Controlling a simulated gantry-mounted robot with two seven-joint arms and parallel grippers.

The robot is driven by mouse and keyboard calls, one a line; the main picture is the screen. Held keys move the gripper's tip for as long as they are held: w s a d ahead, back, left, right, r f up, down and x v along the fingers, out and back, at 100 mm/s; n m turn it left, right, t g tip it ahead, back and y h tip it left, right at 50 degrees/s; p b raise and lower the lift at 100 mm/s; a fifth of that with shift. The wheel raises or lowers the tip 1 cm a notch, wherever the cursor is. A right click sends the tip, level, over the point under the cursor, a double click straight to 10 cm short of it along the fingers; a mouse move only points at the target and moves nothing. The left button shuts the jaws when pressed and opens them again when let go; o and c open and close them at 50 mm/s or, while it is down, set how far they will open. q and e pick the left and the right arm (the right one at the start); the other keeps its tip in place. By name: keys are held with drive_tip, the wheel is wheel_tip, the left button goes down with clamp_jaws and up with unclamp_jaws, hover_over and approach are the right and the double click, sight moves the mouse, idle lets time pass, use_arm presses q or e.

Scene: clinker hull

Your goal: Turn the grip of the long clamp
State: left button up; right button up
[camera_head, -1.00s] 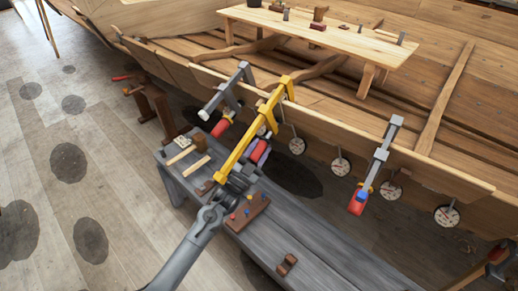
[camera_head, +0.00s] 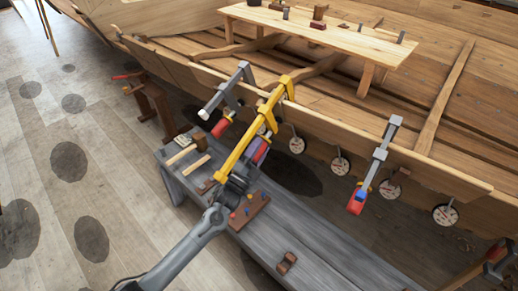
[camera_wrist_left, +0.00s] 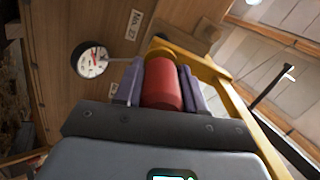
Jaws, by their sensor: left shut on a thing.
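The long yellow clamp (camera_head: 252,131) sits on the hull's upper plank edge (camera_head: 330,118), its bar sloping down toward the grey bench. In the left wrist view its yellow bar (camera_wrist_left: 236,103) runs down the right side. Its red cylindrical grip (camera_wrist_left: 161,88) is between the two purple fingers of my left gripper (camera_wrist_left: 160,72), which is shut on it, one finger on each side. In the head view my left gripper (camera_head: 259,148) is beside the clamp's lower part, and the bar partly hides it. The grip is mostly hidden there. My right gripper is not in view.
A grey clamp (camera_head: 230,100) is close on the left and another (camera_head: 378,160) is on the right. Round dials (camera_head: 340,167) hang along the hull.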

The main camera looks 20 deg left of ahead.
use_arm(q)
drive_tip(key=shift+m, duration=0.3)
drive_tip(key=o, duration=1.1)
drive_tip(key=shift+c, duration=0.2)
drive_tip(key=shift+s+a+f, duration=0.2)
drive_tip(key=shift+s, duration=0.25)
drive_tip(key=p+v, duration=0.2)
drive_tip(key=v, duration=0.8)
drive_tip(key=shift+w+d, duration=0.1)
